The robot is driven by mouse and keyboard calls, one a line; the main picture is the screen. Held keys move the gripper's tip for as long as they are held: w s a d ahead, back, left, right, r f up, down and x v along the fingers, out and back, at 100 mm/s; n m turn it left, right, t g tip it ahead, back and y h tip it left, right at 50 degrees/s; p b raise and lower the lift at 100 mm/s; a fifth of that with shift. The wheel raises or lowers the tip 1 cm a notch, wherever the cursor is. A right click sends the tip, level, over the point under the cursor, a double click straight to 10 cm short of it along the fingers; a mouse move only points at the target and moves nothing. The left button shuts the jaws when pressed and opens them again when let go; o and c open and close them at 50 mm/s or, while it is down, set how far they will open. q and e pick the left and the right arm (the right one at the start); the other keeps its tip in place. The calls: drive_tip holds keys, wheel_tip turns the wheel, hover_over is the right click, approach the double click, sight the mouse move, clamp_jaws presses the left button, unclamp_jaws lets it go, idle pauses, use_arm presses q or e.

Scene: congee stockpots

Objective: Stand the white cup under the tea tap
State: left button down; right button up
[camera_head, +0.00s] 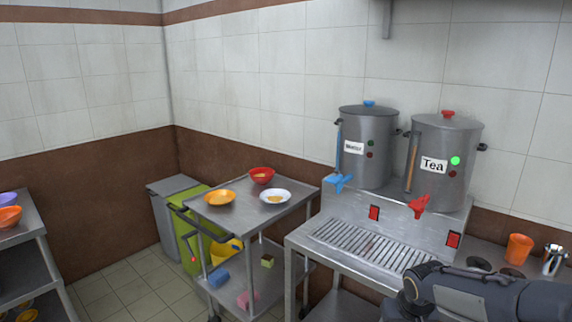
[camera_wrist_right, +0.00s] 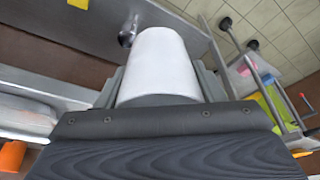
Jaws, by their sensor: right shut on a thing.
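The white cup (camera_wrist_right: 160,62) is in the right wrist view, between the fingers of my right gripper (camera_wrist_right: 163,78), which is shut on it. In the head view my right arm comes in at the lower right, in front of the drip counter; the cup and fingertips cannot be made out there. The tea stockpot (camera_head: 464,134) is a steel pot with a "Tea" label and a red lid knob. Its red tea tap (camera_head: 419,206) sticks out low at the front, above the slatted drip grate (camera_head: 370,243). My left gripper is not in view.
A water stockpot (camera_head: 371,165) with a blue tap (camera_head: 338,182) stands left of the tea pot. An orange cup (camera_head: 519,249) and a metal cup (camera_head: 553,260) stand at the right. A trolley (camera_head: 240,219) with bowls is left. The visible grate is clear.

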drive_tip(key=s+a+f+p, duration=0.1)
drive_tip(key=s+a+f, duration=0.5)
drive_tip(key=f, duration=0.2)
drive_tip(key=shift+a+f+n, duration=0.2)
drive_tip(key=shift+f+n, duration=0.15)
drive_tip(key=shift+n, duration=0.05)
drive_tip(key=shift+d, duration=0.1)
